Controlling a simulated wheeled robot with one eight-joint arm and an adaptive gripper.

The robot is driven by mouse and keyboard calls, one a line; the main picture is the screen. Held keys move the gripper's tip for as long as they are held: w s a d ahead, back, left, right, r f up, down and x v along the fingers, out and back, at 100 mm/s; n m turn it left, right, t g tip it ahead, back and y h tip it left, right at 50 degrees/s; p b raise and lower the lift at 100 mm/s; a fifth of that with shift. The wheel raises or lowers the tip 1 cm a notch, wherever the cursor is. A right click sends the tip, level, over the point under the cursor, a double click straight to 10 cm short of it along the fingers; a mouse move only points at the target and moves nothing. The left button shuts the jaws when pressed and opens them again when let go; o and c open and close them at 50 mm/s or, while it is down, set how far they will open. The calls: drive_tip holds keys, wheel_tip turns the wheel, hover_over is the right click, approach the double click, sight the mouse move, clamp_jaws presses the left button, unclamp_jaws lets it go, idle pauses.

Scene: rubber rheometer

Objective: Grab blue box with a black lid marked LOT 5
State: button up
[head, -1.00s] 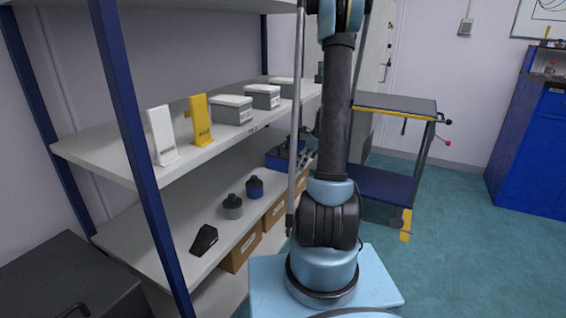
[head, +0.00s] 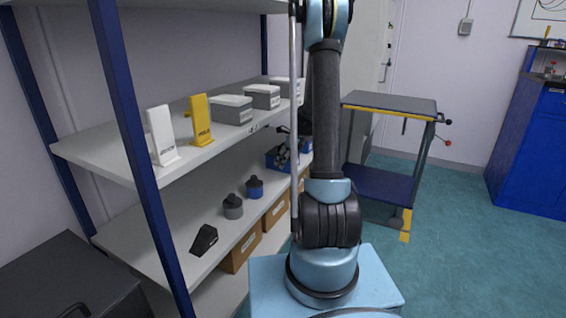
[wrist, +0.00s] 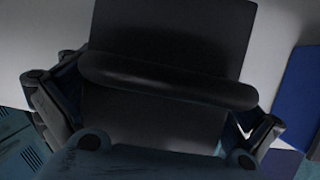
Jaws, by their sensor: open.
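In the wrist view a dark, flat black lid (wrist: 175,30) with a rounded black handle bar (wrist: 165,80) fills the middle. My gripper (wrist: 155,115) is open, with a finger on each side of the lid. I cannot tell whether the fingers touch it. In the head view my gripper (head: 285,148) is partly hidden by my arm and is at a blue box (head: 273,162) on the lower shelf. No LOT 5 marking is readable. A blue surface (wrist: 302,85) shows at the right of the wrist view.
Grey lidded boxes (head: 232,114), a yellow stand (head: 201,122) and a white stand (head: 163,139) are on the upper shelf (head: 100,145). Weights, a black wedge (head: 204,240) and cardboard boxes (head: 242,250) are below. A cart (head: 390,103) stands right of my arm.

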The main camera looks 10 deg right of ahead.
drive_tip(key=shift+a+f, duration=0.2)
drive_tip(key=shift+f, duration=0.3)
drive_tip(key=c, duration=1.3)
drive_tip(key=shift+r, duration=0.1)
drive_tip(key=shift+c, duration=0.2)
